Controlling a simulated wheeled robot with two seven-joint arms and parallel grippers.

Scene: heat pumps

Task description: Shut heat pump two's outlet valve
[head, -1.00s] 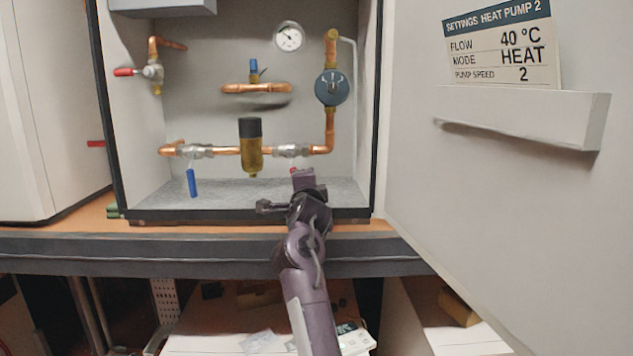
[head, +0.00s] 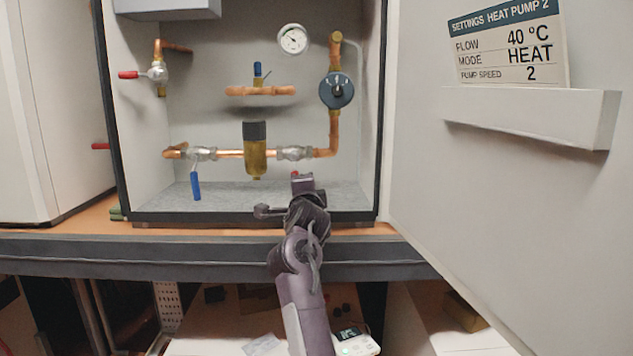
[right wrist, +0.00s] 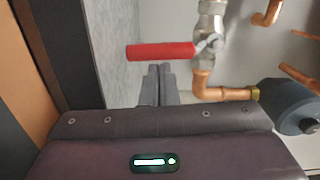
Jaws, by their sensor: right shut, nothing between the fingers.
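The open cabinet (head: 131,195) stands beside a door with a card (head: 507,45) reading "Settings heat pump 2". A metal valve (head: 294,153) sits on the lower copper pipe, right of a brass fitting. Its red handle (right wrist: 160,51) shows in the right wrist view, lying crosswise to the pipe; in the head view it is mostly hidden behind my gripper. My right gripper (head: 302,183) is shut and empty, its fingertips (right wrist: 158,70) close beside the handle; I cannot tell whether they touch. No label here names the outlet valve. My left gripper is out of view.
A blue handle (head: 196,186) hangs from the lower left valve. Another red handle (head: 128,75) is at the upper left. A round pump (head: 336,90) and a gauge (head: 293,39) are at the right. The open door's ledge (head: 530,118) juts out at the right.

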